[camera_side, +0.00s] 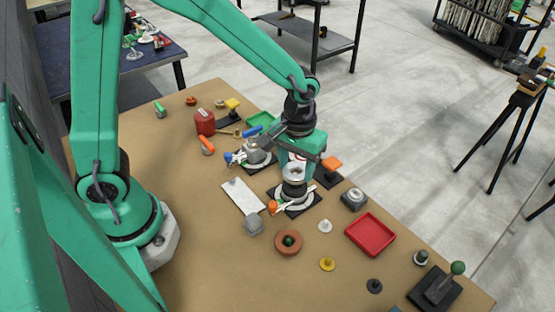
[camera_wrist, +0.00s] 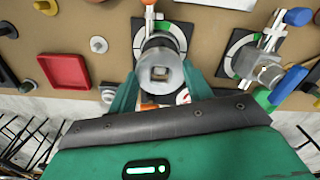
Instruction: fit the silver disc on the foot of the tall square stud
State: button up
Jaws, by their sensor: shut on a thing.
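My gripper (camera_side: 297,160) points down over a black square plate (camera_side: 312,201) with a white ring. It is shut on a silver disc (camera_side: 293,173) held above that plate. In the wrist view the two green fingers of my gripper (camera_wrist: 162,84) flank the silver disc (camera_wrist: 160,60), which shows a square hole in its top. The black plate (camera_wrist: 184,30) with its pale ring lies below the disc. A dark round body (camera_side: 293,189) is under the disc in the side view. I cannot make out the tall square stud; the disc and fingers hide the middle of the plate.
Another ringed plate with a grey metal fixture (camera_side: 257,152) stands close behind. An orange-topped piece (camera_side: 332,163), a grey block (camera_side: 354,198), a red tray (camera_side: 371,234) and a brown ring (camera_side: 288,242) surround the work. Bare tabletop lies at the front left.

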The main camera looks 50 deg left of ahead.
aim_at(296, 174)
jog(key=shift+f, duration=1.6)
dwell(2.1)
jog(key=o, duration=1.4)
jog(key=shift+r, duration=3.75)
